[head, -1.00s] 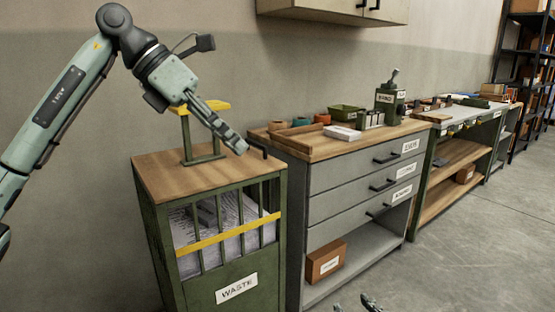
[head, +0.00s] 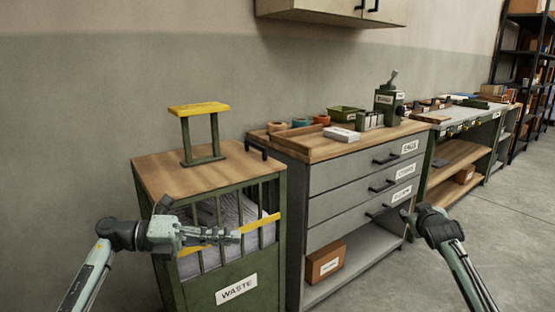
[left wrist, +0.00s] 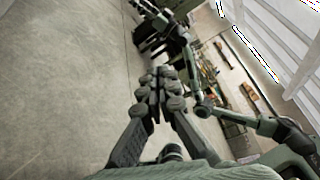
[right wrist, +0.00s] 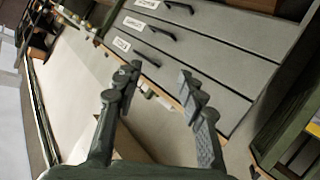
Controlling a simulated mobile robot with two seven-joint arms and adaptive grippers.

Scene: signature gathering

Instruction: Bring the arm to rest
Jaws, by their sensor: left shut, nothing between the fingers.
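My left gripper (head: 232,236) is shut and empty, held in front of the waste bin (head: 236,290). Its fingers point right across the bin's bars; I cannot tell if they touch. In the left wrist view the fingertips of the left gripper (left wrist: 161,84) are together. My right gripper (head: 405,215) is in front of the grey drawer cabinet, seen small in the head view. In the right wrist view the fingers of the right gripper (right wrist: 159,82) are spread apart with nothing between them.
The bin has a wooden top with a yellow-topped stand (head: 198,108) and papers (head: 235,210) inside. The drawer cabinet (head: 345,190) holds a brown box (head: 325,263) on its low shelf. A workbench (head: 465,150) stands beyond. The floor at right is clear.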

